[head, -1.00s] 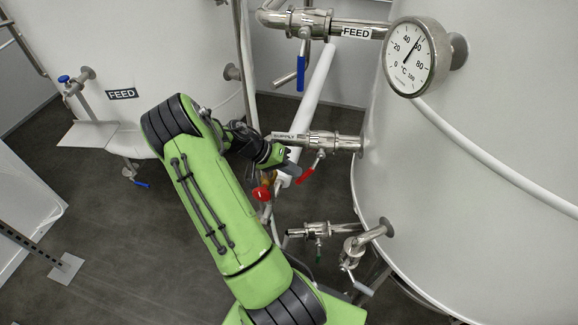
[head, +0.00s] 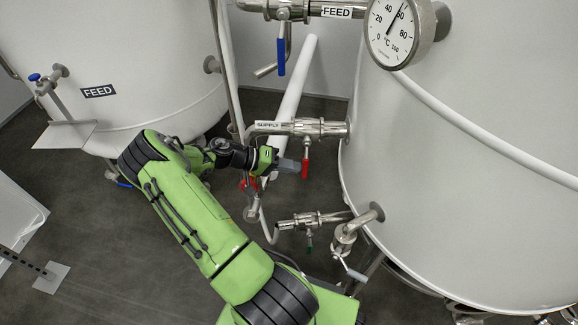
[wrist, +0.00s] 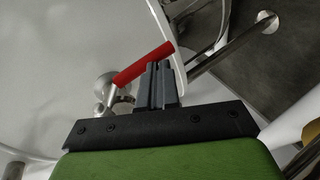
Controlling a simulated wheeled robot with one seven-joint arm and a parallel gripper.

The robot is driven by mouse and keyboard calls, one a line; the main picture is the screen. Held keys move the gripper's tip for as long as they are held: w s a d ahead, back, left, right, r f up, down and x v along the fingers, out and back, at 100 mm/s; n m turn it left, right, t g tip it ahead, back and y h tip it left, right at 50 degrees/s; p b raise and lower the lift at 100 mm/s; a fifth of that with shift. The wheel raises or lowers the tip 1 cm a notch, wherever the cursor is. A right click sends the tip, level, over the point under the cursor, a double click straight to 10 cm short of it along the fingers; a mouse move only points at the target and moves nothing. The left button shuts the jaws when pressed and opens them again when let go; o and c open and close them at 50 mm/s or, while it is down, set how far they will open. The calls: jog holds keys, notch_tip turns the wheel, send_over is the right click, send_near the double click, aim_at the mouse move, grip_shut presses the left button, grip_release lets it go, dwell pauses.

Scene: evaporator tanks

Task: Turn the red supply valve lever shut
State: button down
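The red supply valve lever (head: 305,160) hangs almost straight down from the valve on the horizontal pipe labelled SUPPLY (head: 281,127), at about a right angle to the pipe. My gripper (head: 294,166) is just left of the lever's lower half, its tips at or very near it. In the wrist view the red lever (wrist: 145,63) crosses just beyond the tips of my gripper (wrist: 158,68). The two grey fingers are together, and the lever does not show between them. Whether they touch it, I cannot tell.
Above is the FEED pipe with a blue lever (head: 281,56) and a round gauge (head: 400,32). A green-handled valve (head: 309,240) is below. Another red handle (head: 249,184) shows behind my gripper. The large tank (head: 450,170) fills the right; a white pipe (head: 291,105) slants behind.

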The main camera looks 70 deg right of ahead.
dwell(0.3)
jog(key=p+v, duration=0.3)
jog(key=v, duration=1.2)
jog(key=shift+w+a+r+p, duration=0.2)
jog(key=shift+p, duration=0.1)
